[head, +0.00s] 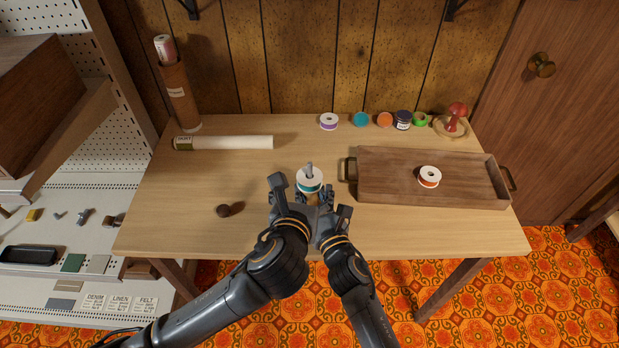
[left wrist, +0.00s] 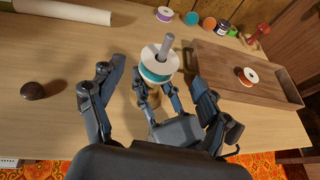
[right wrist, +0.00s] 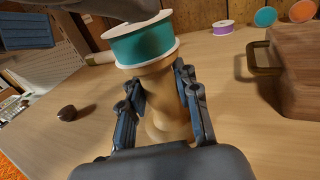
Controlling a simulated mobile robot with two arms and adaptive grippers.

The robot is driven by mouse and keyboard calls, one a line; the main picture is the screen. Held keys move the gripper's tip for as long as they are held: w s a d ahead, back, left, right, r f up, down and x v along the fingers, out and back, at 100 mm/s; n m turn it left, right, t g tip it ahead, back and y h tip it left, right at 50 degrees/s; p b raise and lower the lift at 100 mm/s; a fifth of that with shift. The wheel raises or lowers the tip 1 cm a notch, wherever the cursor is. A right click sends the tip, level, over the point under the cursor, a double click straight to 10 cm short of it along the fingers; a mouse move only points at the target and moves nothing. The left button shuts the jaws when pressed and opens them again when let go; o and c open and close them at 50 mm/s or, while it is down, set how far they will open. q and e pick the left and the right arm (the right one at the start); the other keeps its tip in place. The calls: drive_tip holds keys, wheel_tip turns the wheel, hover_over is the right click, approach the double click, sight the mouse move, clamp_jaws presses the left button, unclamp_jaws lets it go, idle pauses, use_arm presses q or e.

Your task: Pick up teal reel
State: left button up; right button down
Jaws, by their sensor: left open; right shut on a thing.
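A white-flanged reel wound with teal (head: 310,183) sits on a grey peg above the front middle of the table. It also shows in the left wrist view (left wrist: 157,70) and the right wrist view (right wrist: 143,42). Below it is a turned wooden stand (right wrist: 168,118). My right gripper (right wrist: 162,88) is shut on this stand, just under the reel. My left gripper (left wrist: 155,82) is open, its fingers spread to either side of the reel and apart from it. In the head view the grippers and wrists hide most of the stand.
A wooden tray (head: 385,188) with an orange-red reel (head: 429,176) lies right. A purple reel (head: 329,121), a teal item (head: 360,119) and other small items stand at the back. A white roll (head: 225,143) and a dark knob (head: 223,211) lie left. The left front is mostly clear.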

sight(309, 178)
use_arm(q)
drive_tip(key=shift+x, duration=3.3)
drive_tip(key=c, duration=1.1)
